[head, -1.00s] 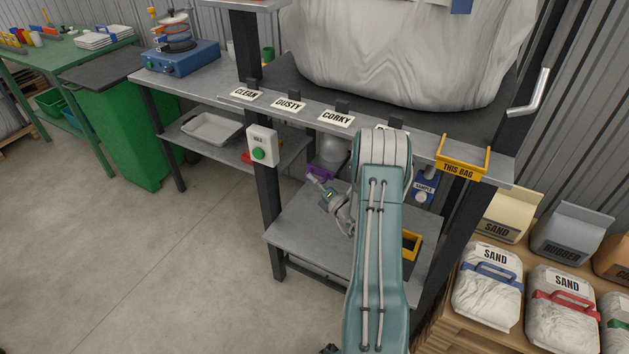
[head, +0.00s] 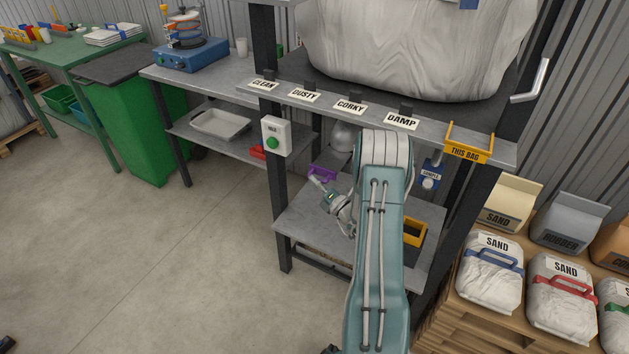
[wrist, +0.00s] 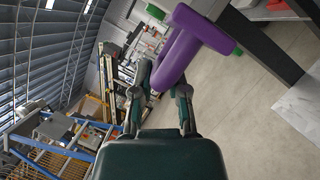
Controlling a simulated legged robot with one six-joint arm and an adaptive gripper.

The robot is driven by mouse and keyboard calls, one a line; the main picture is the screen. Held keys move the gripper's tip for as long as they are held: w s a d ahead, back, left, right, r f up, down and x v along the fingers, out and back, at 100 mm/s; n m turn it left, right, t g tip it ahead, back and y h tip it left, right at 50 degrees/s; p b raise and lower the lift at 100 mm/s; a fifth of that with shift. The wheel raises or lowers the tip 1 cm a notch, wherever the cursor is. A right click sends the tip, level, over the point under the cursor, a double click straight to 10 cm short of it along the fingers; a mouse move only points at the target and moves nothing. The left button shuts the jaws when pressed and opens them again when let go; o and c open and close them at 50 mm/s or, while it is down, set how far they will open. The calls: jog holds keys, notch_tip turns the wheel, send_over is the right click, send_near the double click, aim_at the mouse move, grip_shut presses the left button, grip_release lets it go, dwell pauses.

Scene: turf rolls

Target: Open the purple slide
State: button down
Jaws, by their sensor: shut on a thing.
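The purple slide (head: 321,174) shows in the head view below the rack's label rail, beside a grey cone-shaped outlet (head: 342,138). In the wrist view its thick purple handle (wrist: 181,50) fills the upper middle. My gripper (wrist: 163,80) is shut on the lower end of this handle, with a finger on each side. In the head view my gripper (head: 316,181) is small and touches the slide from below. My forearm hides part of the space right of the outlet. How far the slide is out cannot be told exactly.
A large white bag rests on the rack above (head: 400,45). A green-button box (head: 276,136) is on the left post. A yellow-rimmed tray (head: 413,232) sits on the lower shelf (head: 310,240). Sand bags (head: 490,270) stand right. The floor at left is clear.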

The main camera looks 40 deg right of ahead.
jog(key=shift+w+d, duration=0.15)
jog(key=shift+d, duration=0.2)
jog(key=c, duration=0.6)
grip_release()
jog(key=shift+d+f, duration=0.1)
jog(key=shift+d, duration=0.4)
jog(key=shift+c, duration=0.2)
jog(key=shift+a+r, duration=0.2)
jog(key=shift+a, duration=0.65)
jog(key=v, duration=1.2)
jog(key=shift+d, duration=0.15)
